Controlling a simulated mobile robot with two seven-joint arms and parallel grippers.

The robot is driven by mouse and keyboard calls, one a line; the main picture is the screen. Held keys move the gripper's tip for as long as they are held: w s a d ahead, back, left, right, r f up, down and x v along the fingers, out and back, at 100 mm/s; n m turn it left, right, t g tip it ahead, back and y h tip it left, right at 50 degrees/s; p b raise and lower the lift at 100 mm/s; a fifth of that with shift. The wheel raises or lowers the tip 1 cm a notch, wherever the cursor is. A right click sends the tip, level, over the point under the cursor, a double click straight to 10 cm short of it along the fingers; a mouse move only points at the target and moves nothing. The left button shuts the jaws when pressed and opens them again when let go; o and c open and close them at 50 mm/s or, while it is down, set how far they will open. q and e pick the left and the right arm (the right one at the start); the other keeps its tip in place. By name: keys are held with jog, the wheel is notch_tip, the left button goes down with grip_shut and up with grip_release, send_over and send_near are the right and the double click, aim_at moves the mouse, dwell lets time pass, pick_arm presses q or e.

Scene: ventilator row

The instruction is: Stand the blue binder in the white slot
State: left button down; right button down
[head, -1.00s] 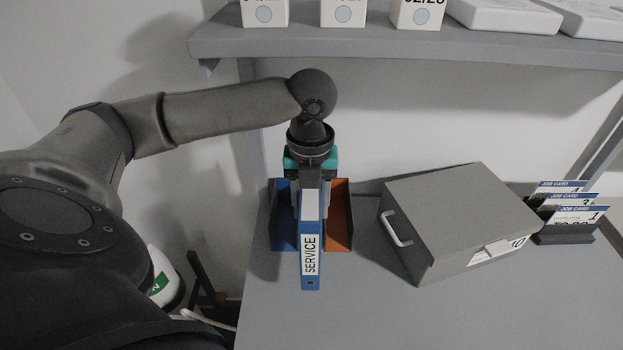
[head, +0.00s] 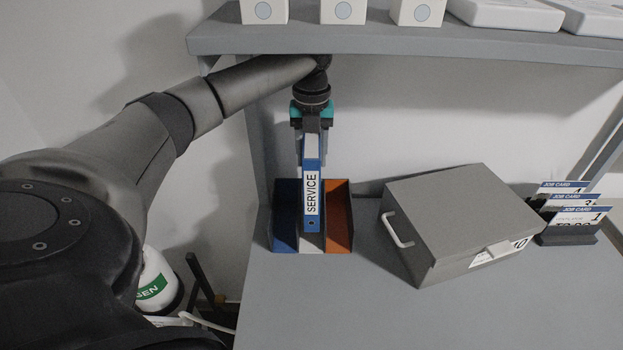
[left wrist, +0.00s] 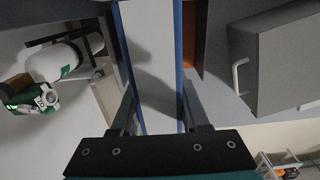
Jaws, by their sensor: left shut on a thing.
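The blue binder (head: 312,195) has a white SERVICE label on its spine and is held upright, spine facing me. My left gripper (head: 312,135) is shut on its upper part. The slotted holder has a blue slot (head: 285,225) at left, an orange slot (head: 339,220) at right and the white slot (head: 312,242) between them. The binder is in line with the white slot and hides most of it; I cannot tell how deep it sits. In the left wrist view the binder (left wrist: 150,60) runs between the fingers (left wrist: 158,115). My right gripper is not in view.
A grey box (head: 450,220) with a handle stands right of the holder. Job cards (head: 575,213) stand in a rack at the far right. A shelf (head: 420,42) overhangs the back, close to my left arm. The front of the table (head: 400,315) is clear.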

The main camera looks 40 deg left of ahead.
pick_arm(q)
notch_tip(320, 180, down, 6)
jog(key=shift+f+b, duration=0.25)
jog(key=shift+b, duration=0.25)
jog(key=shift+w+a+f, duration=0.1)
jog(key=shift+f, duration=0.05)
jog(key=shift+c, duration=2)
grip_release()
jog(key=shift+f, duration=0.2)
notch_tip(320, 180, up, 8)
jog(key=shift+f+p, duration=0.1)
jog(key=shift+p, duration=0.45)
